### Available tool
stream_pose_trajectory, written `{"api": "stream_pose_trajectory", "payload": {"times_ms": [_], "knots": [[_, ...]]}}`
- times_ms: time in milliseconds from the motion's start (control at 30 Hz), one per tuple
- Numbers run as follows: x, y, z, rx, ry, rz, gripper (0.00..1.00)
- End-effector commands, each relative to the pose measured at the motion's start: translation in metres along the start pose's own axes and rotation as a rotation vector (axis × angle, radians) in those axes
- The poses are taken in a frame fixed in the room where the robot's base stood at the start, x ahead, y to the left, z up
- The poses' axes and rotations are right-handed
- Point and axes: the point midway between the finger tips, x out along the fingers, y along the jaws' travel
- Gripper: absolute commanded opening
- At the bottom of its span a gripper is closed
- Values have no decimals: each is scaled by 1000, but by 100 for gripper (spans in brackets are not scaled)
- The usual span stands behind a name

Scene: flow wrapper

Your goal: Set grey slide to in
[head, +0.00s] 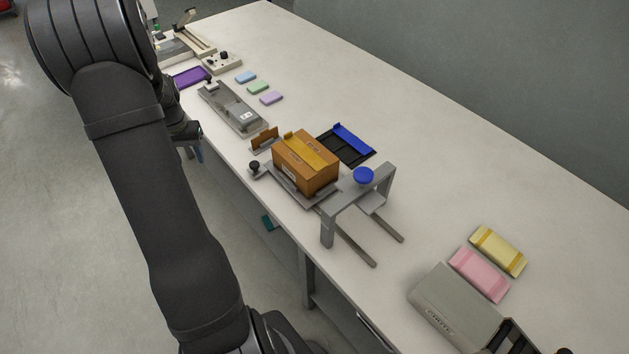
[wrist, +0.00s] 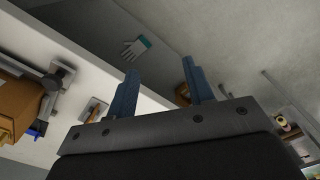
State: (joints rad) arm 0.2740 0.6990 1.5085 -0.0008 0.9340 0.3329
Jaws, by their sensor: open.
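A long grey fixture (head: 234,106) lies along the table's near edge, with a grey block bearing a small white label at its end nearer the box and a dark knob at its far end. I cannot tell for sure that this block is the grey slide, nor how it is set. Closer to me, a grey plate (head: 318,198) with a black side knob carries a brown box (head: 305,163), which also shows in the wrist view (wrist: 15,105). My gripper (wrist: 159,66) is open and empty, apart from everything; in the head view it is partly hidden by my arm, off the table's near edge.
A grey arch (head: 357,203) with a blue knob stands over two rails. A black and blue tray (head: 345,145) lies behind the box. Yellow and pink packs (head: 498,250) lie at right. The table's back half is clear. A glove (wrist: 136,47) shows in the wrist view.

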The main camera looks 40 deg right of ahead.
Motion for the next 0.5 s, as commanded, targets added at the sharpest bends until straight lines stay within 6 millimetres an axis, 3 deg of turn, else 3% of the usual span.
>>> {"api": "stream_pose_trajectory", "payload": {"times_ms": [167,500], "knots": [[-17,19,-5,-51,3,-1,48],[-114,133,-4,-432,5,0,48]]}}
